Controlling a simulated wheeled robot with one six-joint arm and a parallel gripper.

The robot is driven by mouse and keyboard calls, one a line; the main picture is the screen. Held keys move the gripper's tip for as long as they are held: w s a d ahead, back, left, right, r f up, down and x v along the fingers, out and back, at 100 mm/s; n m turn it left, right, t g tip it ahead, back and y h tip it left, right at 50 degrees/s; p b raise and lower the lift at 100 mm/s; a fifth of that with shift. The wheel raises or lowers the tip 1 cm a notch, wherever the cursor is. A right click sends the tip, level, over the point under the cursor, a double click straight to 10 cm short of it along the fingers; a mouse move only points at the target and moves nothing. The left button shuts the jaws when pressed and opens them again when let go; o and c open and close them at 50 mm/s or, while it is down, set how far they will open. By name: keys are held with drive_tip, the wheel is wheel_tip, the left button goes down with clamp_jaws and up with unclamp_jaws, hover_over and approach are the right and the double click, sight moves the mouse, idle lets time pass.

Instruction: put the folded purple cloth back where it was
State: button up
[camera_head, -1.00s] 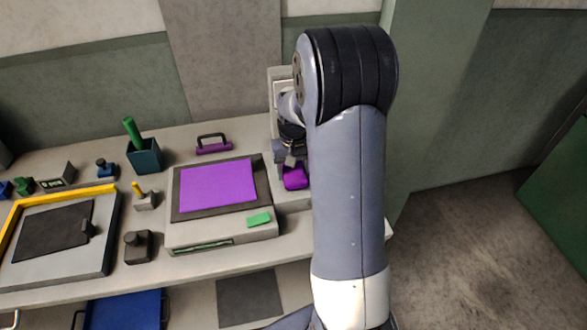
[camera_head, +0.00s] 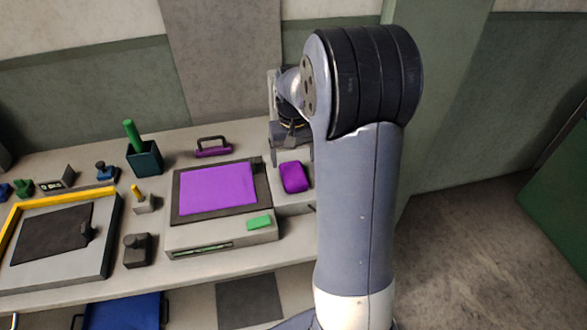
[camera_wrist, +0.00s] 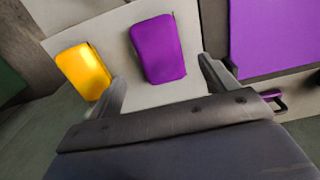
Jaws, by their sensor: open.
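The folded purple cloth (camera_head: 294,177) is a small rounded pad lying flat on a pale surface just right of the device with the purple sheet. It also shows in the wrist view (camera_wrist: 158,48), beside a similar yellow folded pad (camera_wrist: 83,70). My gripper (camera_wrist: 161,80) is open and empty, with its fingers spread on either side of the purple cloth's line in the wrist view and apart from it. In the head view my gripper (camera_head: 290,152) is above and behind the cloth, partly hidden by my arm. The yellow pad is hidden there.
The device with a flat purple sheet (camera_head: 218,188) and a green block (camera_head: 259,223) stands left of the cloth. A purple-handled tool (camera_head: 213,148) and a dark cup with a green rod (camera_head: 145,157) stand behind. My arm hides the bench's right end.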

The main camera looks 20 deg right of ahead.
sight(294, 173)
wheel_tip(294, 173, up, 6)
drive_tip(key=shift+f, duration=0.15)
